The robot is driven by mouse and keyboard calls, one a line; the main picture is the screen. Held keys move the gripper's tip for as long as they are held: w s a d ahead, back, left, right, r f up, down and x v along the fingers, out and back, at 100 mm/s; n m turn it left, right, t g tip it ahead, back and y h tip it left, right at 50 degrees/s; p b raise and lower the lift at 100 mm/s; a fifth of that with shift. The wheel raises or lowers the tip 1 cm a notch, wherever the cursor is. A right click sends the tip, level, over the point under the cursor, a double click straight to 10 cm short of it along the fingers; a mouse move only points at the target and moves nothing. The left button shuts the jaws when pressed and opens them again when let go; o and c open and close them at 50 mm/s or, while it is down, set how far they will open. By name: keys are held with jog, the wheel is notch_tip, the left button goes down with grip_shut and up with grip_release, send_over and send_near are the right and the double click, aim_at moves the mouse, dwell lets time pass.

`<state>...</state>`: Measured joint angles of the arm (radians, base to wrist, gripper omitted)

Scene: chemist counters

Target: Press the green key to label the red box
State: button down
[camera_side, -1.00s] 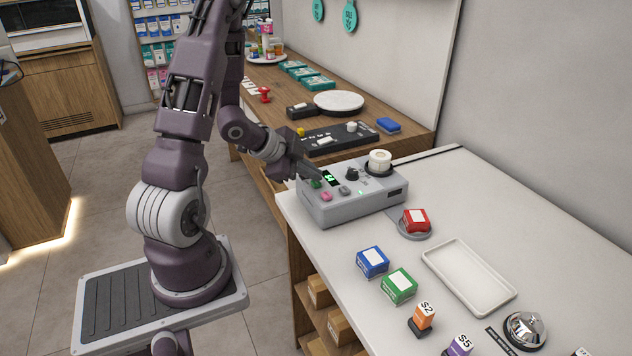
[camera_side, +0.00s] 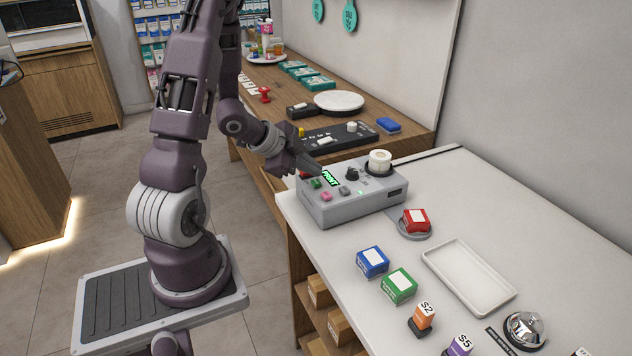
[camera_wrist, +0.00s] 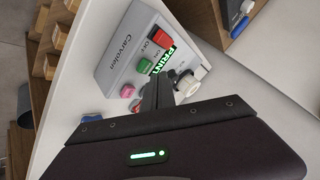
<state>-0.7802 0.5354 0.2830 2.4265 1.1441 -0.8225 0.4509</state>
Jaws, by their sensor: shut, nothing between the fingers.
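The grey label machine (camera_side: 350,208) stands on the white counter. Its green key (camera_side: 316,184) is on the sloped front, with the pink key (camera_side: 326,196) beside it; in the wrist view the green key (camera_wrist: 145,66) sits between red and pink keys. The display (camera_side: 331,176) is lit green and reads PRINT. The red box (camera_side: 415,221), with a pale patch on top, sits on a round grey pad (camera_side: 414,235) right of the machine. My gripper (camera_side: 319,171) is shut and empty, its fingertips above the panel near the display, apart from the green key.
A label roll (camera_side: 380,161) and a black knob (camera_side: 352,174) stand up from the machine's top. The counter's back right is clear.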

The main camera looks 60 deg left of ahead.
jog(key=shift+r, duration=2.5)
notch_tip(320, 180, up, 4)
jog(key=n+y, duration=0.1)
jog(key=y, duration=0.1)
send_over(312, 188)
jog(key=w, duration=0.2)
jog(key=s+d+r+n+g+y, duration=0.1)
jog(key=s+d+r+n+y, duration=0.1)
jog(key=s+d+r+n, duration=0.4)
jog(key=s+d+r+g+h, duration=0.1)
jog(key=s+d+h, duration=0.1)
jog(key=s+d, duration=0.4)
jog(key=s+d+r+g+h, duration=0.1)
jog(key=s+d+h, duration=0.2)
jog(key=d, duration=0.9)
jog(key=s, duration=0.2)
jog(key=shift+s+n+g, duration=0.3)
jog(key=shift+s+n, duration=0.1)
